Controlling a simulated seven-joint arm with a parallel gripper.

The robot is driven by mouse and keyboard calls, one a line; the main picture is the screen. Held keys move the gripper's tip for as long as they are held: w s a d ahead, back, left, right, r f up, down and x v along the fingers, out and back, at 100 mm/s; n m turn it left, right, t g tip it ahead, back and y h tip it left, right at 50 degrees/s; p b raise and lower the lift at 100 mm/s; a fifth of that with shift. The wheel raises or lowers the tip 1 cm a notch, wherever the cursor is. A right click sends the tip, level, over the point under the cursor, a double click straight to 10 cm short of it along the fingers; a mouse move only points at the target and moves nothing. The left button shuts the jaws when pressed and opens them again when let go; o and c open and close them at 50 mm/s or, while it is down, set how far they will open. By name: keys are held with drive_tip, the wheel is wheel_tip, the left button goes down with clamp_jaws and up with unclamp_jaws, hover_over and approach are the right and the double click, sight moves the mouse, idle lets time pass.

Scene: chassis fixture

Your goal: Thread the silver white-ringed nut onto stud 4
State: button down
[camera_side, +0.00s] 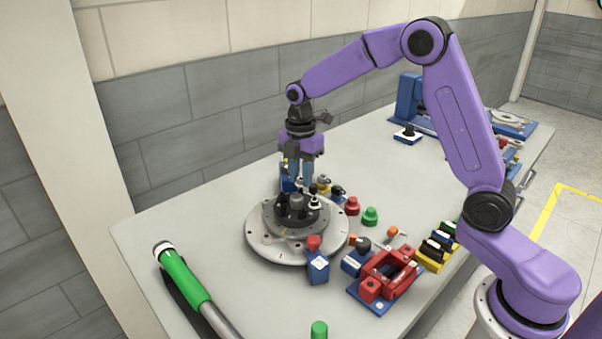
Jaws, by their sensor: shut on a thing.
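My gripper (300,188) points straight down over the back of the round fixture. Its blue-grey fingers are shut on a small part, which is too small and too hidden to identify. The fixture has a wide pale grey base plate (266,246) and a dark hub with several short studs around a grey centre (296,200). A small piece with a light ring (315,203) shows at the hub's right side, close below and right of the fingertips. I cannot tell whether it is the silver white-ringed nut. Stud numbers cannot be read.
A blue block with a red knob (318,267) stands at the plate's front edge. Red (352,206) and green (370,216) knobs are to its right. A red clamp (390,273) and yellow rack (436,255) stand front right. A green-handled tool (183,275) lies left. The table's back middle is clear.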

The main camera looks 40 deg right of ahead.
drive_tip(key=shift+n, duration=1.8)
drive_tip(key=shift+n, duration=1.7)
drive_tip(key=shift+n, duration=1.7)
